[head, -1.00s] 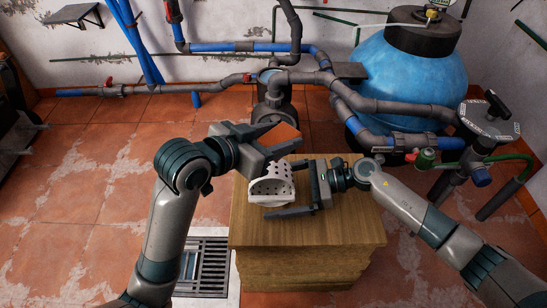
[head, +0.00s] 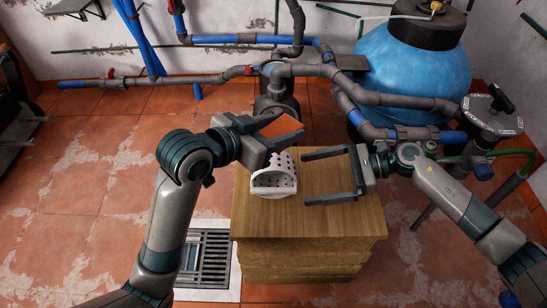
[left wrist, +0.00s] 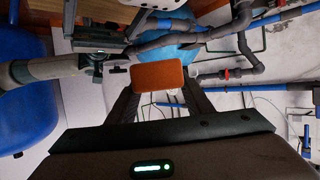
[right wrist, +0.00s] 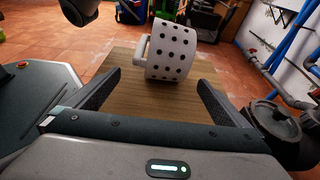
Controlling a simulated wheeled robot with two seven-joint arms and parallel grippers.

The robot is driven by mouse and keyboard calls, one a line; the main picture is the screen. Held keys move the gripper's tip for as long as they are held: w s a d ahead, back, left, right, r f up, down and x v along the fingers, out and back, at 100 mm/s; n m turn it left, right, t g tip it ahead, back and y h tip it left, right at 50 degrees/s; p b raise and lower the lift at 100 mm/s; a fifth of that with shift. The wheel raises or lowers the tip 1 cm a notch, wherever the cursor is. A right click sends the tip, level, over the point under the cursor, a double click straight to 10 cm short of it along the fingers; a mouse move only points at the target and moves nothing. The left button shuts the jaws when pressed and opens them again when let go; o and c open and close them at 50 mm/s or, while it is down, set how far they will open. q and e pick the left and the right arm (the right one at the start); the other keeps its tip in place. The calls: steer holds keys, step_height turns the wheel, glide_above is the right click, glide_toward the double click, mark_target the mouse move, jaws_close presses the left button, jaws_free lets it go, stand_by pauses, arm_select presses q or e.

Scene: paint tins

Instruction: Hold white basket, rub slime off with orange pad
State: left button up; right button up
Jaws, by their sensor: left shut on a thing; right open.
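The white basket (head: 262,180), dotted with dark holes, sits on the wooden block. It also shows beyond my right fingers in the right wrist view (right wrist: 172,52), with a white handle on its left. I cannot make out slime on it. My left gripper (head: 290,126) is shut on the orange pad (head: 282,121), held above and behind the basket. The pad fills the space between the fingertips in the left wrist view (left wrist: 160,77). My right gripper (head: 305,178) is open and empty, to the right of the basket and apart from it.
The wooden block (head: 310,222) has bare top to the front and right. Grey pipes (head: 400,103) and a blue tank (head: 410,68) stand behind and to the right. A floor grate (head: 207,260) lies at the block's left.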

steer(key=shift+v, duration=1)
